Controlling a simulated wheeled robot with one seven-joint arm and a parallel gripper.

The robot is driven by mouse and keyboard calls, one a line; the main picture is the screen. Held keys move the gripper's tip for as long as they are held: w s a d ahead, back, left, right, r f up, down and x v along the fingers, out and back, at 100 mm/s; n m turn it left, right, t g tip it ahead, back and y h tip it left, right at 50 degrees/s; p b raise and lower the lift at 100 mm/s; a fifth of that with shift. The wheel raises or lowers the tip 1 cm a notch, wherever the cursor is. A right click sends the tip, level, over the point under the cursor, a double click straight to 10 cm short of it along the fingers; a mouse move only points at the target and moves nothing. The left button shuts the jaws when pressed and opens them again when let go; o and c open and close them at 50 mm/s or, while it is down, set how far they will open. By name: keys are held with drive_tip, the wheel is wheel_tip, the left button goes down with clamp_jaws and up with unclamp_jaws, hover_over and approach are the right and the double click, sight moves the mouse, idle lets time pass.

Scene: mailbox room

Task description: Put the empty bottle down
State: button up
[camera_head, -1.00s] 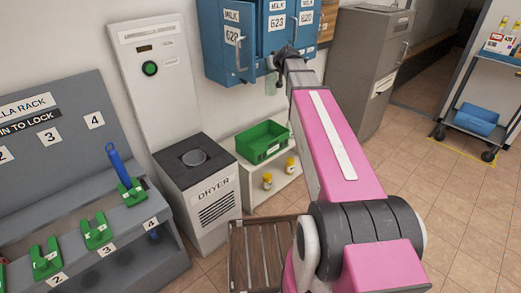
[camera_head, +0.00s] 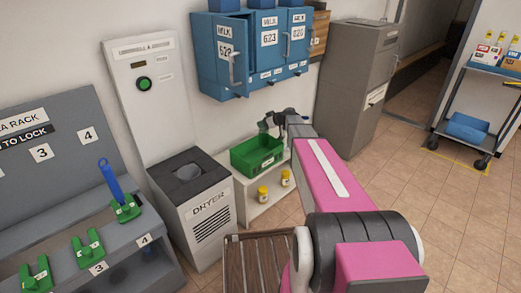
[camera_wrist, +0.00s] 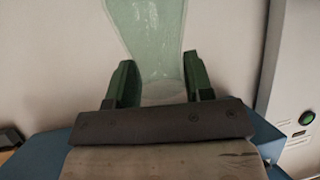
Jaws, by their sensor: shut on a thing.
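A translucent pale green bottle (camera_wrist: 146,35) is between the two green fingers of my gripper (camera_wrist: 160,82) in the wrist view. My gripper is shut on it. In the head view, my gripper (camera_head: 270,122) is at the far end of my pink arm, in front of the wall and just above the back right of the green crate (camera_head: 247,163). The bottle shows there only as a small greenish shape (camera_head: 263,126). The green crate stands on a low white shelf (camera_head: 256,208), and its inside looks empty from here.
Blue milk lockers (camera_head: 250,70) hang above, with one left door (camera_head: 239,72) ajar. The dryer (camera_head: 200,222) stands left of the shelf. Yellow-capped jars (camera_head: 263,194) are on the lower shelf. A grey cabinet (camera_head: 360,75) is at right. A slatted wooden surface (camera_head: 258,262) is in front.

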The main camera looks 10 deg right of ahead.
sight(264, 136)
wheel_tip(264, 136, down, 9)
drive_tip(key=shift+r, duration=0.15)
idle(0.4)
drive_tip(key=o, duration=1.4)
drive_tip(key=shift+c, duration=0.2)
